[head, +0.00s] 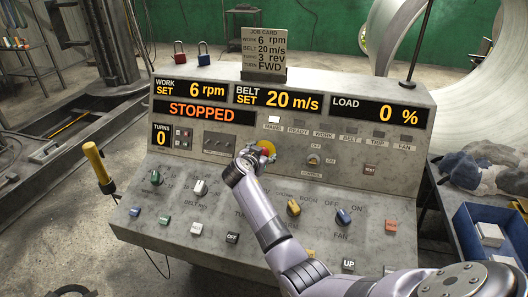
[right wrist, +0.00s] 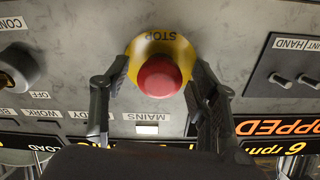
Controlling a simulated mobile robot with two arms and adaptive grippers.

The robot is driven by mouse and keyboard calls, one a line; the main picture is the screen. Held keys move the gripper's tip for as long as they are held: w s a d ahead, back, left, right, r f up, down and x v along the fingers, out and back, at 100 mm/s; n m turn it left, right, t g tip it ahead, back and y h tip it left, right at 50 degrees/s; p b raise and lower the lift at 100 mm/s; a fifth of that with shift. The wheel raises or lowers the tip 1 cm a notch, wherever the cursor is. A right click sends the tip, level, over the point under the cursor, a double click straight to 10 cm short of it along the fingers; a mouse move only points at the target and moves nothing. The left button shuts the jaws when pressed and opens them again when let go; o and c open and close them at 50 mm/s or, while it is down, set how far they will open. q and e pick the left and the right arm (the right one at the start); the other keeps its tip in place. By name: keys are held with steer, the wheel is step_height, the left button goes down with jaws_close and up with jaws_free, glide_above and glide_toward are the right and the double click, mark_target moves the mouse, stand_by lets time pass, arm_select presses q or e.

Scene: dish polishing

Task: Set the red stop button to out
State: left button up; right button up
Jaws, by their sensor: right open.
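The red stop button (right wrist: 159,78) sits on a yellow round plate marked STOP (right wrist: 152,47) on the console's upright face. In the head view the yellow plate (head: 269,147) shows just beyond my right gripper (head: 259,155), which hides much of the button. In the right wrist view my right gripper is open, with one dark finger on each side of the red button. I cannot tell whether the fingers touch it, or whether it is pressed in or out. My left gripper is not in view.
The grey console (head: 200,255) carries several knobs and buttons on its lower slope. Its orange display (head: 198,113) reads STOPPED. A control knob (head: 313,160) is right of the stop button. A blue bin (head: 485,235) stands at the right.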

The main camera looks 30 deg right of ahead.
steer(key=shift+a, duration=0.1)
jaws_close()
stand_by(0.6)
